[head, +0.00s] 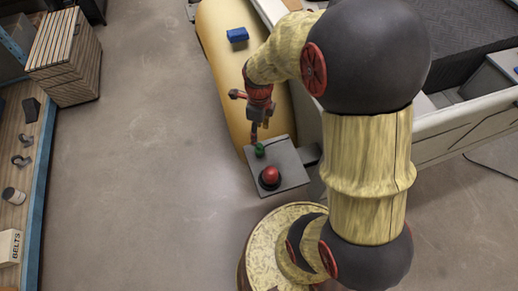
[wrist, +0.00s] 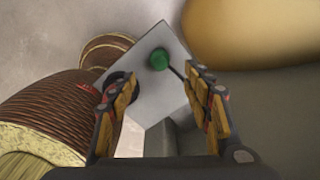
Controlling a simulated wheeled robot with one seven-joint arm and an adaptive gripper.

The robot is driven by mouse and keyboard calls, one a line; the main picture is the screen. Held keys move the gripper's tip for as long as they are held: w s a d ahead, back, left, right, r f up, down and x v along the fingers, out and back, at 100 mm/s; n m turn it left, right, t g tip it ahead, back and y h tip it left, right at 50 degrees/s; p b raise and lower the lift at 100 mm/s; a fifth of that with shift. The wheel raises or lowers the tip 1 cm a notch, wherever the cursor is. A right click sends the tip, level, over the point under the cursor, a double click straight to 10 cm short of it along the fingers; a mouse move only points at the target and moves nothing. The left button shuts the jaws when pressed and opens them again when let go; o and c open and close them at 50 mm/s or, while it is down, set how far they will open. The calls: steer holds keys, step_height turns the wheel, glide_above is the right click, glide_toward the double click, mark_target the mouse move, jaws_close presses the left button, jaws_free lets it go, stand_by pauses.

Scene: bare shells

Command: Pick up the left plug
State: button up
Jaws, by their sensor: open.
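A grey square plate (head: 289,181) carries a green round-topped piece (head: 260,149) near its far left edge and a red dome on a dark ring (head: 270,176) nearer to me. I cannot tell for certain which is the left plug; the green piece is slightly farther left. My gripper (head: 254,133) is over the plate's far edge, close to the green piece. In the wrist view my gripper (wrist: 160,80) is open, with the green piece (wrist: 158,59) showing between and beyond the fingertips. A thin dark rod runs from it towards the right finger.
A yellow rounded body (head: 218,75) with a blue block (head: 237,35) on it lies behind the plate. A pale wall (head: 450,134) runs to the right. A slatted crate (head: 66,58) and a shelf stand at left, with clear floor (head: 150,150) between.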

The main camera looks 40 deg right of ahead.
mark_target(259, 145)
steer(key=shift+d+f+m, duration=0.2)
steer(key=shift+f+m, duration=0.2)
steer(key=shift+f, duration=0.15)
steer(key=shift+d+f+m, duration=0.15)
steer(key=shift+f+m, duration=0.25)
steer(key=shift+f, duration=0.1)
step_height(259, 145, down, 8)
steer(key=b, duration=0.2)
steer(key=shift+a+r+b, duration=0.15)
steer(key=shift+r+b, duration=0.05)
steer(key=shift+b, duration=0.2)
steer(key=shift+c, duration=0.5)
steer(key=c, duration=1)
steer(key=shift+o, duration=0.2)
